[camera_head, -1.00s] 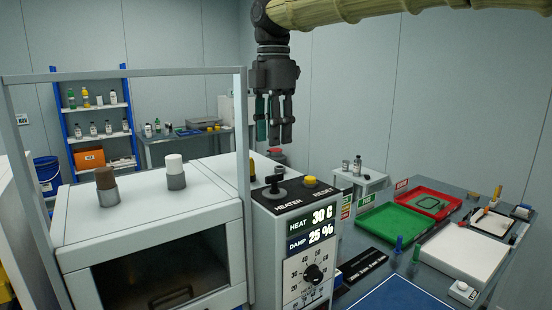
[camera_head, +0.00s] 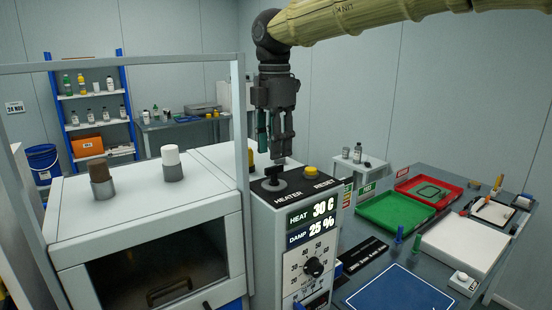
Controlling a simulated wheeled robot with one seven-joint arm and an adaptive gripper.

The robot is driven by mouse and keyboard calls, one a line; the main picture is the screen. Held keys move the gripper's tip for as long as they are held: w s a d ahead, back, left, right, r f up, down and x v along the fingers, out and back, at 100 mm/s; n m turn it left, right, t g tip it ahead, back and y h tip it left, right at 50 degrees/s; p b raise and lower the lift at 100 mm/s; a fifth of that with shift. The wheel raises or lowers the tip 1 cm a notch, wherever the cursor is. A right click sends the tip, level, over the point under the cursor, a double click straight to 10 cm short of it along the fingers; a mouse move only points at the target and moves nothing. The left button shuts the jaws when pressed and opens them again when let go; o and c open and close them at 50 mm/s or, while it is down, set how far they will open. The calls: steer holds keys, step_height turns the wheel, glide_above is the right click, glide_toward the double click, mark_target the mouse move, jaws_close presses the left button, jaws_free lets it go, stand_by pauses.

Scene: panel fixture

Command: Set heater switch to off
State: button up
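The heater switch (camera_head: 274,180) is a black lever on a round grey base, on top of the white control box, just behind the HEATER label (camera_head: 287,197). My gripper (camera_head: 275,152) points straight down, with its fingertips right above or beside the lever. The dark fingers show with a gap between them, and nothing shows held. I cannot tell whether the fingertips touch the lever. The display panel (camera_head: 313,222) on the box front reads HEAT 30 C and DAMP 25 %.
The yellow RESET button (camera_head: 311,171) sits close to the right of the switch. A pale frame post (camera_head: 241,150) stands just left of my gripper. A white oven-like chamber (camera_head: 140,225) is at left. A table with a green tray (camera_head: 385,222) and a red tray (camera_head: 428,204) is at right.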

mark_target(275, 166)
steer(key=f, duration=0.3)
steer(key=shift+w+f, duration=0.25)
steer(key=shift+f, duration=0.05)
steer(key=shift+s+f, duration=0.15)
steer(key=shift+f, duration=0.3)
jaws_close()
